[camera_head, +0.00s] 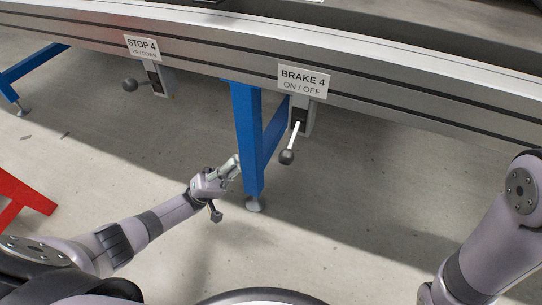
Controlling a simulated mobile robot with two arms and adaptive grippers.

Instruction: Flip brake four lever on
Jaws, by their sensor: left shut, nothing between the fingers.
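The brake 4 lever (289,156) hangs from a grey switch box under the conveyor rail. It has a dark ball knob on a light rod, and the rod points down and slightly left. The label BRAKE 4 ON / OFF (303,81) is right above it. My left gripper (236,165) is shut and empty, beside the blue leg, to the left of the knob and a little lower in the picture. It does not touch the lever. My right arm shows at the right edge, but its gripper is out of view.
A stop 4 lever (130,85) with a dark knob sticks out left under its own label (142,47). The blue leg (247,140) stands between my left gripper and the brake lever. A red stand (25,198) is at the left. The floor under the lever is clear.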

